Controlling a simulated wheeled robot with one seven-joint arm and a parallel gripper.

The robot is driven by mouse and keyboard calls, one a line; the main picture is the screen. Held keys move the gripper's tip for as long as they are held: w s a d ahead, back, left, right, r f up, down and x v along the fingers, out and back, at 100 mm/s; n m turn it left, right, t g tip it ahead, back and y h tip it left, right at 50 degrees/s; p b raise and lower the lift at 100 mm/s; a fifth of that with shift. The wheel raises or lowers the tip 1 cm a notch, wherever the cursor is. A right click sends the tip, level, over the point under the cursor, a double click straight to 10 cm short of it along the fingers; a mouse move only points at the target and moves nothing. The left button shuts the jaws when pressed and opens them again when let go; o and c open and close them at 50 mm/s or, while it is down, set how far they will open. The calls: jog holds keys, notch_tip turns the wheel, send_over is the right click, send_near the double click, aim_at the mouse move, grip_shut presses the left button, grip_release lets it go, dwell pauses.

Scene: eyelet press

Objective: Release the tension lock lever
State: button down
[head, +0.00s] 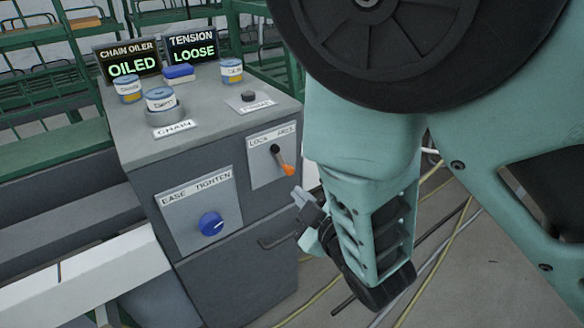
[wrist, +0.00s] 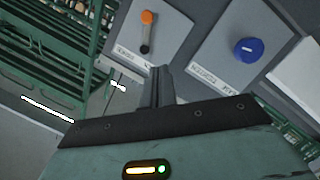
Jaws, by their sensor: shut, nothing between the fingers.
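In the wrist view the lever (wrist: 147,30) shows orange end up, just beyond the fingers. My gripper (head: 298,194) is shut and empty, just below and right of the orange tip in the head view. Its fingers also show in the wrist view (wrist: 158,72). They look apart from the lever.
A blue knob (head: 211,223) sits on the EASE/TIGHTEN plate, lower left. Displays read OILED (head: 131,67) and TENSION LOOSE (head: 194,51). A thin bar (head: 277,241) juts from the cabinet near my gripper.

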aim_at(289, 167)
jog(key=shift+n+t+y, duration=0.3)
jog(key=shift+n, duration=0.1)
jog(key=shift+w+a+f+b, duration=0.4)
jog(key=shift+w+f+b, duration=0.15)
jog(key=shift+w+b, duration=1.05)
jog(key=shift+w+a+f+b, duration=0.5)
jog(key=shift+w+b, duration=0.55)
jog(key=shift+w, duration=1.05)
jog(key=shift+w+a+f+b, duration=0.3)
jog(key=shift+w+f+b, duration=0.35)
jog(key=shift+w+b, duration=0.95)
jog(key=shift+w, duration=0.25)
jog(key=shift+w+d+f+n, duration=0.25)
jog(key=shift+d+f+n, duration=0.05)
jog(key=shift+d+n, duration=0.1)
jog(key=shift+w+d, duration=0.2)
jog(key=shift+d, duration=0.1)
